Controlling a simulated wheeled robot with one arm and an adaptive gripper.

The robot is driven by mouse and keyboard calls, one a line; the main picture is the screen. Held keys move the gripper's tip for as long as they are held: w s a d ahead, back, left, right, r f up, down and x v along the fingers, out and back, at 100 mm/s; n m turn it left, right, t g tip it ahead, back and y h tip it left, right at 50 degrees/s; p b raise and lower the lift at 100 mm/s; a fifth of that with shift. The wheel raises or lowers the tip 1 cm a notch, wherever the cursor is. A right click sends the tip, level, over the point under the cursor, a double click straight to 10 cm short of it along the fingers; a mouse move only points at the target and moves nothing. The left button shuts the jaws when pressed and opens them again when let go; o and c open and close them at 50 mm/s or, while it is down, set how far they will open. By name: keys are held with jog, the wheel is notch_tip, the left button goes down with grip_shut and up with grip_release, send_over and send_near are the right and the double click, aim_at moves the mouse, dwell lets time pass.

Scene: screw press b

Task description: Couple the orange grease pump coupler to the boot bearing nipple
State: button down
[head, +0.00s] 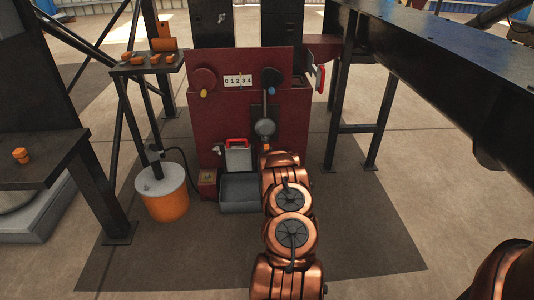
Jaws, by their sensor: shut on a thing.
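The orange grease pump (166,204), a bucket with a grey lid, stands on the floor left of the red machine. A thin black hose (184,153) leaves its top and curves down toward the machine's lower left side. I cannot make out the coupler at the hose's end, nor the boot bearing nipple. My copper arm reaches forward to the middle of the red machine (240,64). I cannot make out my gripper's fingers or anything held in them beyond the arm's far end.
A grey bin (239,205) stands at the machine's foot, left of my arm. A small stand (128,68) at the left holds several orange parts. A dark table (35,177) with an orange piece (21,155) is nearer left. A black beam (440,60) crosses the upper right.

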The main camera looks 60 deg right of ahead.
jog(key=shift+w+d, duration=0.2)
jog(key=shift+d, duration=0.1)
jog(key=shift+w+d, duration=0.45)
jog(key=shift+d, duration=0.1)
jog(key=shift+w+d+b, duration=0.2)
jog(key=shift+d+b, duration=0.05)
jog(key=shift+b, duration=0.1)
jog(key=c, duration=0.8)
grip_release()
jog(key=shift+c, duration=0.2)
jog(key=v, duration=1.2)
jog(key=shift+r, duration=0.1)
